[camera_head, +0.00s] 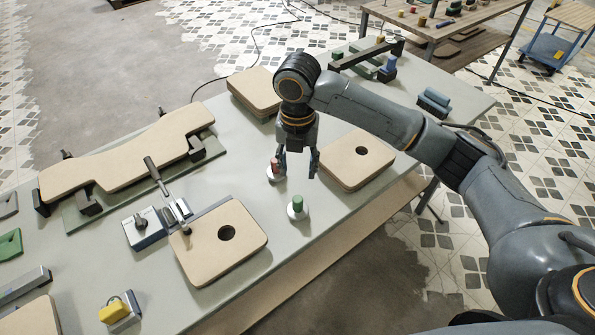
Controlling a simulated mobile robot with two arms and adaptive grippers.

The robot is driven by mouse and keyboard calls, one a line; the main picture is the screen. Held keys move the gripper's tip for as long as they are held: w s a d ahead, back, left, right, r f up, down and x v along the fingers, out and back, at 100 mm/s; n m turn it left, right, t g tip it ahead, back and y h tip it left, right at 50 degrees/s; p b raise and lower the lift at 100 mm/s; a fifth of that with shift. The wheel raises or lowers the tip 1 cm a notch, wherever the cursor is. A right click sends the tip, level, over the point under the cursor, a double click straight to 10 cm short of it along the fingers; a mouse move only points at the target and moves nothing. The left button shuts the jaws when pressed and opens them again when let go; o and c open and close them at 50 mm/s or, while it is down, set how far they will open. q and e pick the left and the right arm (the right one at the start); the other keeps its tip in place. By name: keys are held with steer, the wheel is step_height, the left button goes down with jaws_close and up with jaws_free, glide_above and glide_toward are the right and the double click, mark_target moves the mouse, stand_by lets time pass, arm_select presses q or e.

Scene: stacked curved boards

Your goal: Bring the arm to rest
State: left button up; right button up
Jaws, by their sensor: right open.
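My right arm comes in from the right edge and reaches over the table. Its gripper (298,163) points down with its fingers apart, and nothing shows between them. It hangs above the table, between a small peg with a reddish top (275,168) and a stack of boards with a hole (357,158). The left finger partly overlaps the reddish peg in the picture; I cannot tell if they touch. A small green-topped peg (297,206) on a pale round base stands just nearer. My left gripper is not in view.
A holed board (205,250) lies near a clamp (153,225). A long curved board (125,158) rests on a fixture at left. More stacked boards (255,90) stand behind the gripper. Clear tabletop (340,215) lies in front.

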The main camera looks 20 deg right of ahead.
steer(key=shift+f, duration=0.1)
stand_by(0.3)
steer(key=s+a+f+m+t+y, duration=0.1)
steer(key=s+a+f+m+y, duration=0.1)
steer(key=s+a+f+m, duration=0.3)
steer(key=s+a+f+m+t+y, duration=0.1)
steer(key=s+a+f+m+y, duration=0.15)
steer(key=s+f+m, duration=0.45)
steer(key=s+d+f+m+t+h, duration=0.2)
steer(key=s+d+m+h, duration=0.2)
steer(key=s+d+m, duration=1.1)
step_height(320, 180, down, 28)
steer(key=a+m+g+b, duration=0.2)
steer(key=s+d+f+g, duration=0.1)
steer(key=s+d+f, duration=0.2)
steer(key=s+f, duration=1.3)
steer(key=shift+s+f+b, duration=0.15)
steer(key=shift+f+b, duration=0.25)
steer(key=shift+f, duration=0.15)
